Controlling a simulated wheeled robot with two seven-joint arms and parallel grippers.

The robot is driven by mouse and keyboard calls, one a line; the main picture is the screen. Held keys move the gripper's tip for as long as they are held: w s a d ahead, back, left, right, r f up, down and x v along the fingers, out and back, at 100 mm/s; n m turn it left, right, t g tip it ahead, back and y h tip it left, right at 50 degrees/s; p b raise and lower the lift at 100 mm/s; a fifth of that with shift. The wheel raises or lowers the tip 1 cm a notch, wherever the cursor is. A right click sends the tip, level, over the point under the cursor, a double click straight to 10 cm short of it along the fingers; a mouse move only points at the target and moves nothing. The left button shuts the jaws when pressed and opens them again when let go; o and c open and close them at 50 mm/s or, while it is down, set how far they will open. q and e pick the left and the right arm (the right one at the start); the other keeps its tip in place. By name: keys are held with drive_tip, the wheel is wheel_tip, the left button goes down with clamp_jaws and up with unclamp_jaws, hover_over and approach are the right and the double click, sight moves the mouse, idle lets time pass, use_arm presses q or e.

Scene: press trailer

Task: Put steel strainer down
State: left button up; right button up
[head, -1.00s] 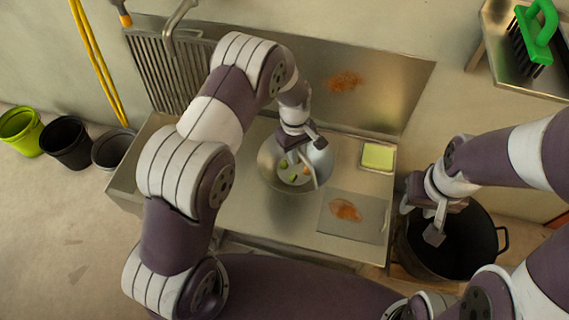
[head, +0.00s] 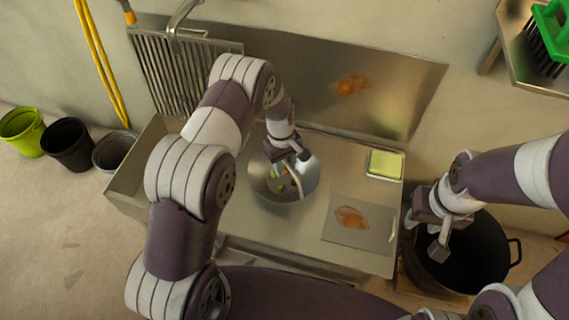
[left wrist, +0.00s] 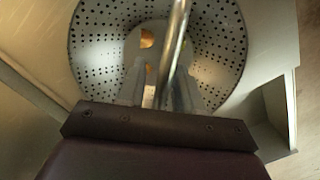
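The steel strainer (head: 262,180) is a round perforated bowl over the middle of the steel counter, with small green and orange bits inside. Its holes show clearly in the left wrist view (left wrist: 218,60). My left gripper (head: 290,168) points down into the bowl and is shut on the strainer's bar-like handle, which runs up between the fingers in the left wrist view. Whether the bowl touches the counter is hard to tell. My right gripper (head: 424,236) is open and empty, above the near left rim of a black pot (head: 488,255).
A yellow-green sponge in a tray (head: 385,164) sits at the counter's back right. A grey mat (head: 375,238) with an orange stain lies in front of it. A ribbed drainer (head: 190,80) and tap stand back left. Several buckets (head: 68,145) stand on the floor at left.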

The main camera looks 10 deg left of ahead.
use_arm(q)
drive_tip(key=r+p, duration=0.1)
drive_tip(key=r, duration=0.2)
drive_tip(key=r+p, duration=0.2)
drive_tip(key=r, duration=0.2)
drive_tip(key=w+a+r+p, duration=0.1)
drive_tip(key=r, duration=0.3)
drive_tip(key=shift+r+p, duration=0.25)
drive_tip(key=shift+p, duration=0.15)
drive_tip(key=s+a+r+m+t, duration=0.1)
drive_tip(key=s+r+m, duration=0.3)
drive_tip(key=s+r, duration=0.3)
drive_tip(key=s+a+r+m+t+y, duration=0.1)
drive_tip(key=s+r+m, duration=0.3)
drive_tip(key=s, duration=0.9)
wheel_tip(320, 180, up, 3)
drive_tip(key=shift+a+f+m, duration=0.15)
drive_tip(key=shift+a+m, duration=0.25)
drive_tip(key=shift+a, duration=0.3)
